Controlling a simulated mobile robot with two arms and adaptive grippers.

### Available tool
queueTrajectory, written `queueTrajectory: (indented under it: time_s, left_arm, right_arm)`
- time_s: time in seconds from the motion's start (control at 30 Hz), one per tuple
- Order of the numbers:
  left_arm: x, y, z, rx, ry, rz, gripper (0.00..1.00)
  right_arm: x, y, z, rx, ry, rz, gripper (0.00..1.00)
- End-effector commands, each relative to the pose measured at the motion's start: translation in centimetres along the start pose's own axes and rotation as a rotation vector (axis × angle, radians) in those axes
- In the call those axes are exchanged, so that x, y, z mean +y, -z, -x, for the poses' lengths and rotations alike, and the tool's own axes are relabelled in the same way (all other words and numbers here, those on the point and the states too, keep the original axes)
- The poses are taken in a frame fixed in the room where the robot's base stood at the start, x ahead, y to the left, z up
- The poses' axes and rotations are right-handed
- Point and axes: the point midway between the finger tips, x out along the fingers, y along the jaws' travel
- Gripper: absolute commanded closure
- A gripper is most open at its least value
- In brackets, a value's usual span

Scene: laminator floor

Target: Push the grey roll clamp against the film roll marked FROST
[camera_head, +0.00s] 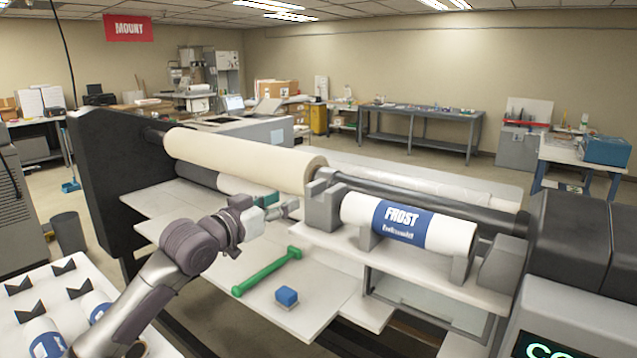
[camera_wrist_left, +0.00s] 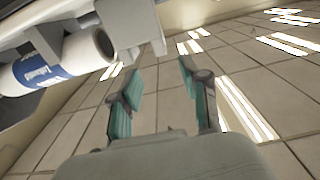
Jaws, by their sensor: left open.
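The film roll marked FROST (camera_head: 410,224) is white with a blue label. It lies in grey cradles on a pale shelf; it also shows in the wrist view (camera_wrist_left: 60,62). The grey roll clamp (camera_head: 322,207) stands upright at the roll's left end. In the wrist view the roll's hollow end faces the clamp (camera_wrist_left: 130,27), seemingly with a small gap. My left gripper (camera_head: 289,208) is open and empty, just left of the clamp and apart from it as far as I can tell. Its teal-padded fingers (camera_wrist_left: 161,85) show spread in the wrist view. My right gripper is out of view.
A long cream roll (camera_head: 240,158) spans behind my left gripper. A green bar (camera_head: 267,271) and a blue block (camera_head: 287,296) lie on the pale board below. A black end plate (camera_head: 107,180) stands left, a dark machine housing (camera_head: 572,240) right.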

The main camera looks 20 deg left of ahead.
Motion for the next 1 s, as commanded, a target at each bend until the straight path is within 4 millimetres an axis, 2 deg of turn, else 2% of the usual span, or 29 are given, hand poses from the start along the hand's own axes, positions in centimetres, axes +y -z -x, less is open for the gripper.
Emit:
queueTrajectory:
  time_s: [0.03,0.3,0.5,0.7,1.0]
  left_arm:
    - [0.1,0.5,-1.0,0.0,0.0,0.004,0.54]
    - [0.0,0.6,-6.8,-0.001,0.001,0.002,0.54]
    - [0.0,0.3,-10.1,-0.001,0.001,0.0,0.54]
    - [0.0,0.1,-11.8,0.0,0.001,0.0,0.54]
    - [0.0,-0.1,-12.2,0.0,0.001,-0.001,0.54]
  right_arm:
    - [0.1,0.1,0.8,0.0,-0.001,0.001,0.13]
    - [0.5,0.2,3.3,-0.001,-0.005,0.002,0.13]
    - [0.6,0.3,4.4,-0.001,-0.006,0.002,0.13]
    - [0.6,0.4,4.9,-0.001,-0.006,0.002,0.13]
    - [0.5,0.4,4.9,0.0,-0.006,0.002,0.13]
